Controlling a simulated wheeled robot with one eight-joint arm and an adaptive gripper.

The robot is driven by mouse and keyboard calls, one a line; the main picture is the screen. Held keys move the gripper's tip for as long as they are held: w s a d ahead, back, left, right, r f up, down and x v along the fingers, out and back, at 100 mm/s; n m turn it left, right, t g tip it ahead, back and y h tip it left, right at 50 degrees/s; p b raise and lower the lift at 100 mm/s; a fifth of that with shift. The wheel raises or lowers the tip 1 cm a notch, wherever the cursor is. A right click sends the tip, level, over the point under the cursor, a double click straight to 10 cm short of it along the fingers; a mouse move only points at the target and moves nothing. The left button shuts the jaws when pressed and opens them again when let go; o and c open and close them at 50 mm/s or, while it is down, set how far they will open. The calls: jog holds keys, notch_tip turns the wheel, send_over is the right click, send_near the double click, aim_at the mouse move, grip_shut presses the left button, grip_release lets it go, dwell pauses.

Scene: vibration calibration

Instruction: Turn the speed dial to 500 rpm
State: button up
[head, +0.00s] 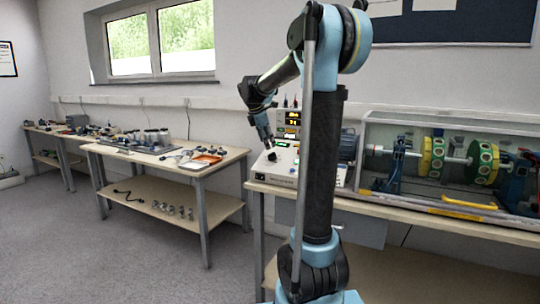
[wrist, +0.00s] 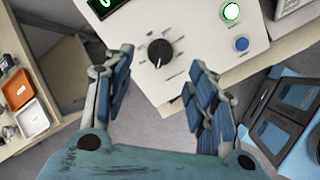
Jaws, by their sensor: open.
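The speed dial (wrist: 160,53) is a round black knob with a light pointer mark on the pale control box (wrist: 195,30). Small printed labels around it are too blurred to read. In the head view the dial (head: 272,156) is a small dark spot on the sloping box top (head: 283,168). My gripper (wrist: 158,62) is open, with one blue finger to the left of the dial and one to the right in the wrist view. Both fingers appear apart from the knob. In the head view my gripper (head: 268,140) points down just above the dial.
A green-lit display (wrist: 101,8), a green button (wrist: 231,11) and a blue button (wrist: 241,44) are on the same box. A clear-covered rotor rig (head: 440,160) stands right on the bench. Left, another table holds an orange tray (head: 206,158). Floor between tables is clear.

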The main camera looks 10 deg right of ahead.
aim_at(272, 156)
jog(key=x, duration=0.7)
jog(key=shift+w+d+f, duration=0.1)
jog(key=shift+f, duration=0.2)
jog(key=shift+c, duration=0.6)
jog(key=c, duration=0.9)
